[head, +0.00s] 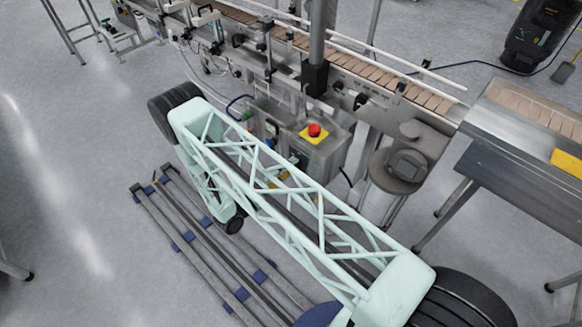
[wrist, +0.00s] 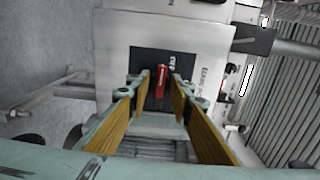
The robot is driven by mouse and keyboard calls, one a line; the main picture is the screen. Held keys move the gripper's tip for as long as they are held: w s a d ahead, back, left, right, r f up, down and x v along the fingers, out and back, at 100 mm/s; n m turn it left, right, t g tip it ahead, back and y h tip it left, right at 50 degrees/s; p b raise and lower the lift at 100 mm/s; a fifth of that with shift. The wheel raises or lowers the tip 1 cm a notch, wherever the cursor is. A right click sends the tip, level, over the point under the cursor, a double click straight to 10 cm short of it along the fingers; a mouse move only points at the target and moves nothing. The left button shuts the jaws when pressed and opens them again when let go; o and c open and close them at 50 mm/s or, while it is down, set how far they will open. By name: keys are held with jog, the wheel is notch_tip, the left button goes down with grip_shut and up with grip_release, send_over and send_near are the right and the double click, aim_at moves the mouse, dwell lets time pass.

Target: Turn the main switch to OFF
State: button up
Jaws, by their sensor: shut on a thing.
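The main switch has a red handle (wrist: 161,80) on a dark square plate (wrist: 143,62) on a metal box, seen in the wrist view. My gripper (wrist: 160,87) is at the switch, with its fingertips on both sides of the red handle and shut on it. The handle runs roughly up and down in the wrist picture. Lettering beside it is rotated and only partly readable, so I cannot tell the position it marks. In the head view, my arm hides the switch and most of the gripper.
In the head view, a red emergency button on a yellow plate (head: 314,131) tops the control box (head: 325,155) near my arm. A conveyor (head: 370,75) runs behind. A metal table (head: 520,150) stands at right. Open floor (head: 70,190) lies at left.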

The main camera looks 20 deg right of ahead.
jog(key=shift+n, duration=0.3)
jog(key=o, duration=0.8)
jog(key=shift+s+a, duration=0.1)
jog(key=shift+a, duration=0.05)
jog(key=v, duration=1.1)
jog(key=shift+a, duration=0.35)
jog(key=shift+s, duration=0.15)
jog(key=shift+r, duration=0.1)
dwell(0.5)
